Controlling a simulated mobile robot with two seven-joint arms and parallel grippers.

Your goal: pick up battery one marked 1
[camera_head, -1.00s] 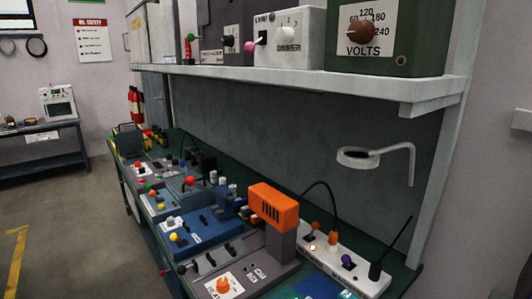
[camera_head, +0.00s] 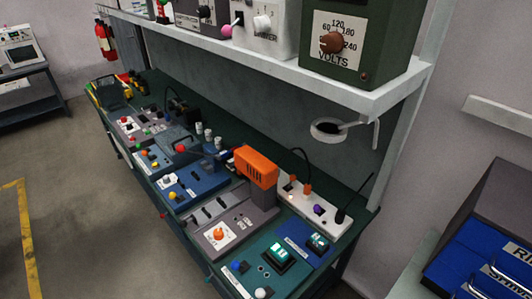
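I cannot make out a battery marked 1; any such mark is too small to read. Several small whitish cylinders (camera_head: 208,135) stand at the back of the green workbench (camera_head: 352,217). Two dark blocks with teal tops, one nearer (camera_head: 279,256) and one farther right (camera_head: 318,242), sit on panels at the bench's near right end. I cannot tell whether any of these is a battery. Neither of my grippers is in view.
An orange device (camera_head: 257,165) stands on a grey control unit (camera_head: 225,233). A white power strip (camera_head: 315,208) lies along the back. A shelf (camera_head: 340,92) with instruments overhangs the bench. Blue drawers (camera_head: 480,250) stand at right. Floor (camera_head: 110,230) at left is clear.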

